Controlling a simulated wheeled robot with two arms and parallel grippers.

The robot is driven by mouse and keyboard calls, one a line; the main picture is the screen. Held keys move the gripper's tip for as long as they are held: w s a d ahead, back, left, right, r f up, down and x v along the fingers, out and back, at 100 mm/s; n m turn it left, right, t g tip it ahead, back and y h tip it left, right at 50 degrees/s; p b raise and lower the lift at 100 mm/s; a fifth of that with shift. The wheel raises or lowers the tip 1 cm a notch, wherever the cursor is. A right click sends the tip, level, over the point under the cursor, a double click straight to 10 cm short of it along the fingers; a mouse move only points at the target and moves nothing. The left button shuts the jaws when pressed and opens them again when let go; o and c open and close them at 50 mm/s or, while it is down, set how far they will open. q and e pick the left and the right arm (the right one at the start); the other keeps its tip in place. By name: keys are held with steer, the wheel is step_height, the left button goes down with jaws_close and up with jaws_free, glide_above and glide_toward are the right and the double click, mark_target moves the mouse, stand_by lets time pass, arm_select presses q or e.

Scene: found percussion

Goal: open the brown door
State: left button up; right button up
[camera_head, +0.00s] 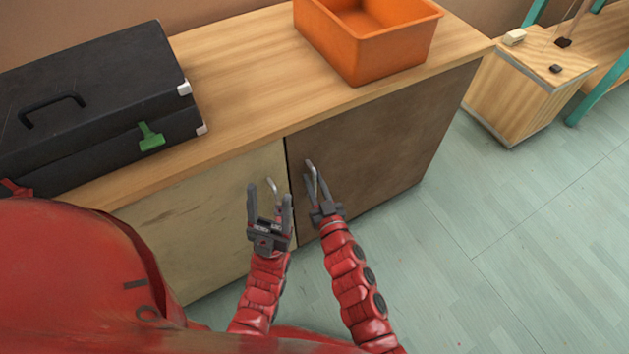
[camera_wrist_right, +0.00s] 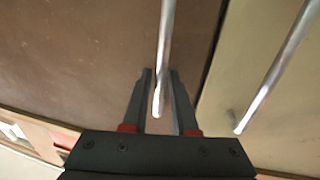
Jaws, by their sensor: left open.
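The brown door (camera_head: 375,140) is the right-hand front of the wooden cabinet, and it is closed. Its metal bar handle (camera_head: 309,166) is near its left edge. My right gripper (camera_head: 316,183) is at this handle; in the right wrist view the brown door's handle (camera_wrist_right: 165,50) runs between its two fingers, with its end between them. I cannot tell whether the fingers press on it. My left gripper (camera_head: 268,192) is open in front of the pale door (camera_head: 205,225), around or just before that door's handle (camera_head: 273,185); whether it touches is unclear.
A black case (camera_head: 90,90) with a green latch lies on the cabinet top (camera_head: 235,65). An orange bin (camera_head: 375,50) stands at its right. A wooden box (camera_head: 515,95) is on the floor farther right. The floor (camera_head: 480,240) right of the cabinet is clear.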

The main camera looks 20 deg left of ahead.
jaws_close()
stand_by(1.1)
